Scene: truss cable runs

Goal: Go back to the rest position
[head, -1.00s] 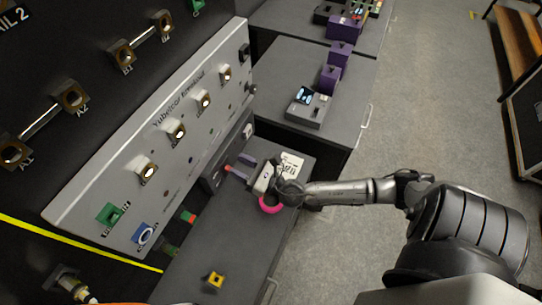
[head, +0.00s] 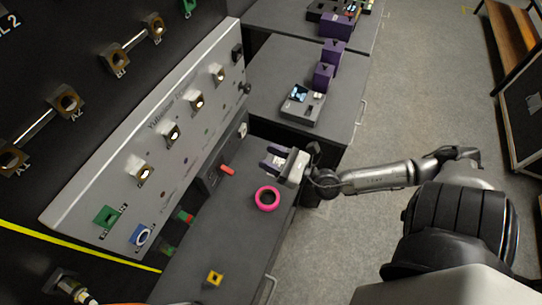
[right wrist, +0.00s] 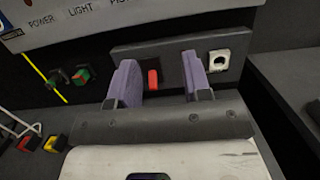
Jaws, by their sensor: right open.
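My right gripper (head: 271,157) is open and empty above the dark bench (head: 225,225), its purple fingers pointing left toward the low dark panel. In the right wrist view its two fingers (right wrist: 158,65) stand apart, with a red lever (right wrist: 153,80) seen between them on the panel beyond. The red lever also shows in the head view (head: 227,170), left of the fingers and apart from them. The right arm reaches in from the right. My left gripper is not in view.
A pink ring (head: 267,199) lies on the bench near the right gripper. A yellow block (head: 215,278) sits nearer. The sloped grey panel (head: 165,150) with sockets borders the left. A grey device (head: 302,104) and purple blocks (head: 323,75) stand farther back.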

